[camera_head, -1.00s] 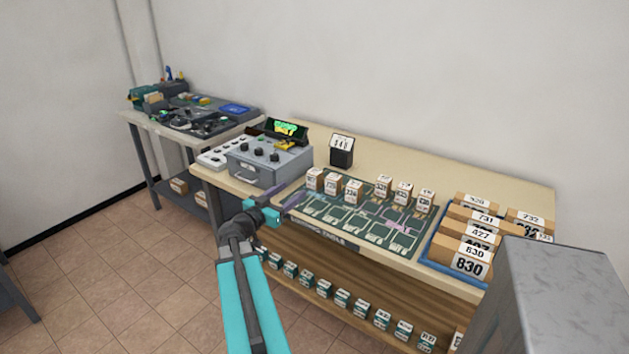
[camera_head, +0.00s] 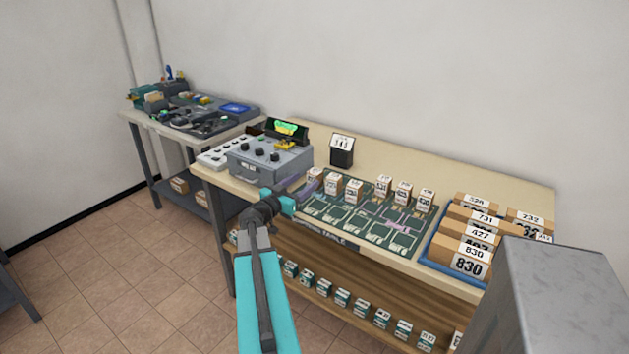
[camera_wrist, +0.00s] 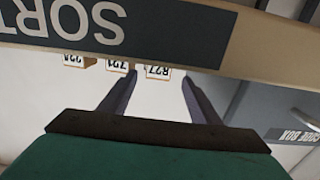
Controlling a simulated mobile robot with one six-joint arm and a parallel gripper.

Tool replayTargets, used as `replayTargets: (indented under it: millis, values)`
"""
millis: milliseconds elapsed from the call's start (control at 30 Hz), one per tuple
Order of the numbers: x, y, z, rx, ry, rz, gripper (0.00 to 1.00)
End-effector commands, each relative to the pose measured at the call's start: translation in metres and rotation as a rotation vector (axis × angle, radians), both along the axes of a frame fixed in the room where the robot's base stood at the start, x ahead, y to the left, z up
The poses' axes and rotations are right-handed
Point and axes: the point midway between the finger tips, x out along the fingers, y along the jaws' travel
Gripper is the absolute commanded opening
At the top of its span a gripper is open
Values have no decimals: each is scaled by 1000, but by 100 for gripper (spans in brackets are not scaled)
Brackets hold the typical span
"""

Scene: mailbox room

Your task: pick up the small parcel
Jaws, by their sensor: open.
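Several small white-labelled parcels stand in two groups on the green sorting mat (camera_head: 345,222). The leftmost small parcel (camera_head: 314,174) is nearest my gripper (camera_head: 308,187), which reaches over the table's front edge at the mat's left end. In the wrist view, my gripper (camera_wrist: 157,82) is open, with its two dark fingers apart. A small parcel (camera_wrist: 156,74) shows between the fingertips, farther off, and a second small parcel (camera_wrist: 117,66) shows beside the left finger. Nothing is seen held. I cannot tell which small parcel the task means.
A grey control box (camera_head: 270,162) stands just left of my gripper. A black number holder (camera_head: 342,152) stands behind the mat. A blue tray (camera_head: 432,251) of larger brown parcels is at the right. More small boxes line the wooden shelf (camera_head: 340,272) below.

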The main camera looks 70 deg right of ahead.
Motion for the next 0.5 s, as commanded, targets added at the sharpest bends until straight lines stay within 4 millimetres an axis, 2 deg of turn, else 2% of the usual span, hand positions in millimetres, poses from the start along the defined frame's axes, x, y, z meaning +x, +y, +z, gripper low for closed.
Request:
replayTargets:
  millis: [167,500]
  values:
    - [-4,-10,-1,0,0,-2,57]
    - [-14,-43,-5,0,0,-1,57]
